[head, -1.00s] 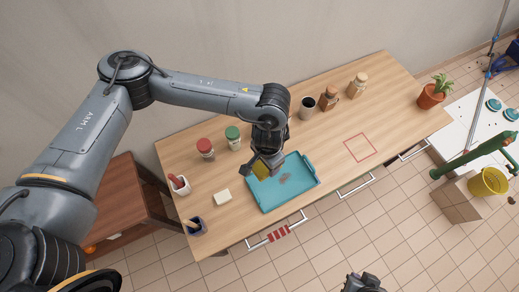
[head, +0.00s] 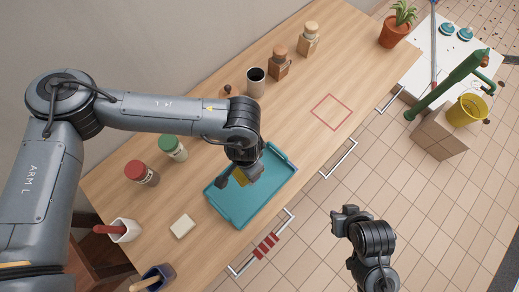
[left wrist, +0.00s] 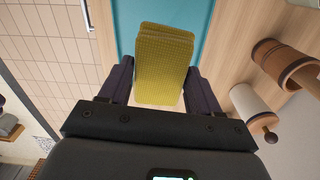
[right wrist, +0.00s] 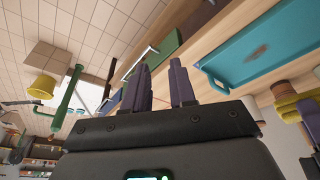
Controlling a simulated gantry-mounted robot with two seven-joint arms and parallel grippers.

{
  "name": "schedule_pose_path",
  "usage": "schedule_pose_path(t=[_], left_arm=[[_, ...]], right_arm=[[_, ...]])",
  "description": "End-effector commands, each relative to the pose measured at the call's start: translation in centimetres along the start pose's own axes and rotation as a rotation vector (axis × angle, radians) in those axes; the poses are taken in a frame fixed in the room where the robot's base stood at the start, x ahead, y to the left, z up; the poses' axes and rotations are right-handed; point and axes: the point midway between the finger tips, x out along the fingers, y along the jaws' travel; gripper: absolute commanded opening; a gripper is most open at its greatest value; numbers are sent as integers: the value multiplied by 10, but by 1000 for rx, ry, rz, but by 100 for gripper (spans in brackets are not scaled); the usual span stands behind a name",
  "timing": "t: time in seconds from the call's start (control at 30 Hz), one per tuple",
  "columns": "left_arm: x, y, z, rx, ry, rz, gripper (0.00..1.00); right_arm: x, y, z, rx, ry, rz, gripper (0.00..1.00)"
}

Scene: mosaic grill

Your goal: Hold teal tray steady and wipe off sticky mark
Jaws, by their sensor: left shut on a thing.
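The teal tray (head: 262,203) lies on the wooden worktop. In the right wrist view, a dark smudgy mark (right wrist: 257,52) shows on the tray's floor (right wrist: 285,38). In the head view my left gripper hides this mark. My left gripper (head: 236,180) is over the tray's left part, shut on a yellow sponge (left wrist: 165,62). The tray also shows beyond the sponge in the left wrist view (left wrist: 197,14). I cannot tell whether the sponge touches the tray. My right gripper (head: 342,222) is off the worktop's front side, apart from the tray; its fingers (right wrist: 160,75) are apart and empty.
A white block (head: 182,226) lies left of the tray. Jars with red (head: 140,170) and green (head: 171,146) lids, a dark-mouthed cup (head: 256,80) and wooden-topped jars (head: 279,65) stand behind. Handles (head: 340,160) line the front edge. The red-outlined square (head: 332,112) is bare.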

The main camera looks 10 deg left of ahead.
Motion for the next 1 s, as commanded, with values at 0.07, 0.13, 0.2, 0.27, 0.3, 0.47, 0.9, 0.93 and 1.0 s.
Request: schedule_pose_path(t=[0.07,0.13,0.2,0.27,0.3,0.47,0.9,0.93,1.0], left_arm=[[1,0,-1,0,1,0,33],[1,0,-1,0,0,0,33],[1,0,-1,0,0,0,33],[1,0,-1,0,0,0,33],[1,0,-1,0,0,0,33],[1,-1,0,-1,0,0,33],[1,-1,0,-1,0,0,33],[1,-1,0,-1,0,0,33],[1,-1,0,-1,0,0,33]], right_arm=[[1,0,-1,12,5,1,34],[1,0,-1,38,3,1,34],[1,0,0,86,-3,1,34],[1,0,2,140,-14,2,34],[2,-1,5,182,-28,4,34],[22,-8,31,386,-149,33,34],[96,-94,10,871,-441,210,34],[97,-101,-1,869,-438,208,34],[97,-114,-26,843,-425,192,34]])
